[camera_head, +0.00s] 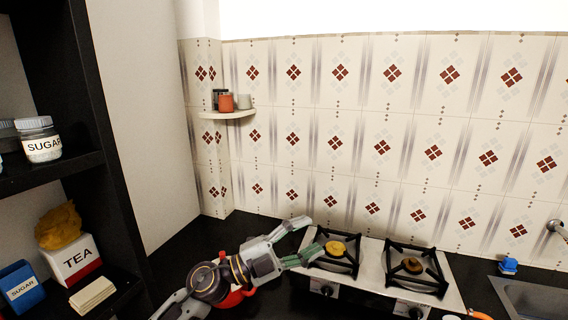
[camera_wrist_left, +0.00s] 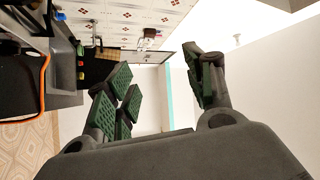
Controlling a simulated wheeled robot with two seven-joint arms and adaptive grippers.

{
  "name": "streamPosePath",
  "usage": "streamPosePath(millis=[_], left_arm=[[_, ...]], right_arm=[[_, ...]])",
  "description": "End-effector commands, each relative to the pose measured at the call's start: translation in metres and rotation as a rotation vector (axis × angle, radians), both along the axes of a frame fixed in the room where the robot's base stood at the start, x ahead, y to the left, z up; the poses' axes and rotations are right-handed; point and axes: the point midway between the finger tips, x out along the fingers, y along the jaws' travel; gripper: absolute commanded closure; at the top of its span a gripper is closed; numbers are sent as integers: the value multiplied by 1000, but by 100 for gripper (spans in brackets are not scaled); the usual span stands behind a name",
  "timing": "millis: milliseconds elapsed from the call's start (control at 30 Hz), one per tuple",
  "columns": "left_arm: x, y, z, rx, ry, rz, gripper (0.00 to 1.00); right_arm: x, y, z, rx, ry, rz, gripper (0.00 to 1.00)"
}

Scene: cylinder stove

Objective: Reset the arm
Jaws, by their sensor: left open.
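My left arm comes in from the bottom left of the head view. My left gripper (camera_head: 308,239) is open, with nothing seen between its fingers. Its fingertips overlap the left edge of the stove (camera_head: 375,262) in the picture; I cannot tell if they touch it. In the left wrist view the green-padded fingers (camera_wrist_left: 163,88) are spread apart and empty. A red object (camera_head: 232,299) shows partly behind my left wrist; most of it is hidden. My right gripper is in neither view.
A dark shelf at left holds a sugar jar (camera_head: 41,139), a tea box (camera_head: 72,259) and a blue sugar box (camera_head: 21,287). A corner shelf (camera_head: 228,114) with small cups is on the tiled wall. A sink (camera_head: 534,297) and blue item (camera_head: 508,265) are at right.

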Motion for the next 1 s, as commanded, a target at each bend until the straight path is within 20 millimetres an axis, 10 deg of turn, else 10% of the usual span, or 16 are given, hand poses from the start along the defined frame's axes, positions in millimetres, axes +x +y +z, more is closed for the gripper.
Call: streamPosePath(millis=[467,1000], left_arm=[[43,77,12,-356,217,379,47],[64,183,-75,-515,622,848,47]], right_arm=[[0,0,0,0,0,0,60],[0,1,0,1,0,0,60]])
